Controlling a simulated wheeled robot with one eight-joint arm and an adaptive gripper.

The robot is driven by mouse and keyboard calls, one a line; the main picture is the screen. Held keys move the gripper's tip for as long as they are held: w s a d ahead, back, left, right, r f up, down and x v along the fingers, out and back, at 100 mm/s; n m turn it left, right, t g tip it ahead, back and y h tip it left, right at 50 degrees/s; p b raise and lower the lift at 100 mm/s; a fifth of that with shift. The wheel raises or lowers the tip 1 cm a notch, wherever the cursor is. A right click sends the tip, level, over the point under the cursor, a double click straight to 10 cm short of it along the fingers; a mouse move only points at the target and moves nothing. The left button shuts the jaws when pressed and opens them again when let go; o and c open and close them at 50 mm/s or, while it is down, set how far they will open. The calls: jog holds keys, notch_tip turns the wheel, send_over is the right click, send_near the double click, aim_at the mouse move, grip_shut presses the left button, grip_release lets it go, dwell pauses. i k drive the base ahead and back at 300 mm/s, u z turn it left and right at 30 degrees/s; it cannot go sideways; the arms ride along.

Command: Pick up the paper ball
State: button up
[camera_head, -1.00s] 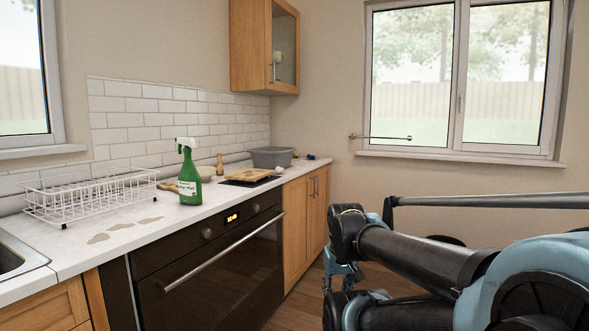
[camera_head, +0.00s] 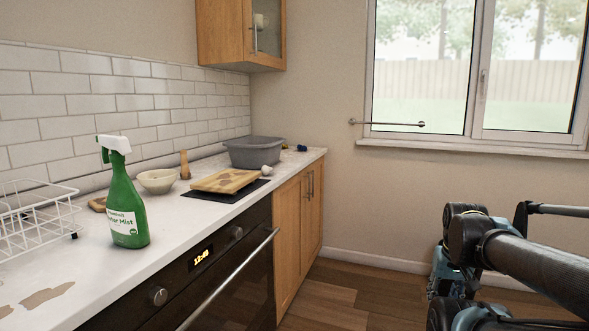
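A small whitish round lump, which looks like the paper ball (camera_head: 271,169), lies on the white counter (camera_head: 190,216) near its front edge. It is just in front of the grey basin and at the far right corner of the black hob. My folded arm is at the lower right, over the floor and well apart from the counter. My gripper (camera_head: 438,288) appears partly at the left end of the arm; its fingers are too hidden to tell whether they are open or shut.
A wooden board (camera_head: 226,181) lies on the black hob, with a grey basin (camera_head: 252,151) behind. A green spray bottle (camera_head: 125,205), a bowl (camera_head: 157,181) and a wire rack (camera_head: 35,225) stand nearer. An oven handle (camera_head: 235,275) sticks out. Floor right of the cabinets is clear.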

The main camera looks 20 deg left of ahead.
aim_at(266, 171)
jog(key=u, duration=0.2)
jog(key=i, duration=1.05)
jog(key=u, duration=0.65)
jog(key=i, duration=0.35)
jog(key=u, duration=0.25)
